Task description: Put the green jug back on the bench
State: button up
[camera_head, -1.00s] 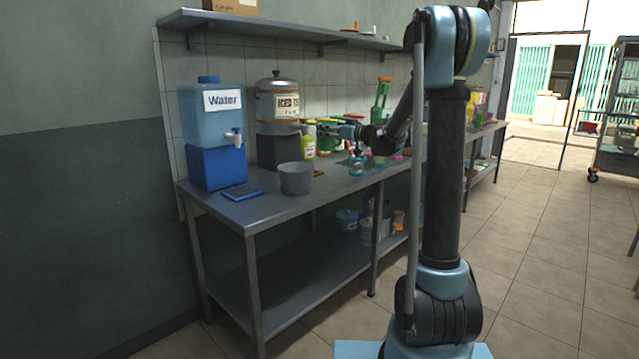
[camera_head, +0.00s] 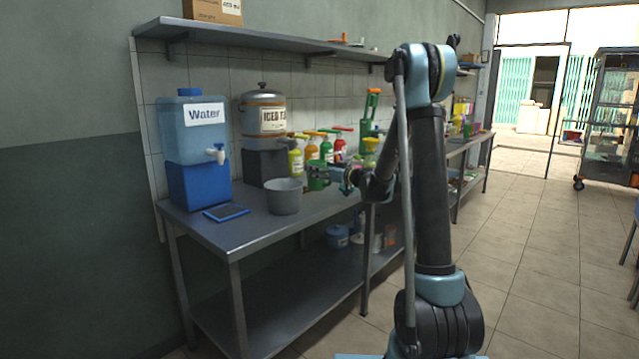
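The green jug (camera_head: 318,178) is small in the picture, just left of my gripper (camera_head: 338,177). My gripper appears shut on the jug's right side, though the fingers are tiny and partly lost against the things behind. The jug is over the metal bench (camera_head: 262,226), to the right of the grey bucket. I cannot tell whether its base touches the bench top.
A blue water dispenser (camera_head: 197,150), a steel iced tea urn (camera_head: 263,118) and a grey bucket (camera_head: 284,197) stand on the bench. Several coloured bottles (camera_head: 312,150) and a tall green device (camera_head: 370,112) stand behind the jug. A wall shelf (camera_head: 270,42) runs above.

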aim_at(314, 185)
jog(key=shift+f, duration=2.05)
jog(key=o, duration=1.5)
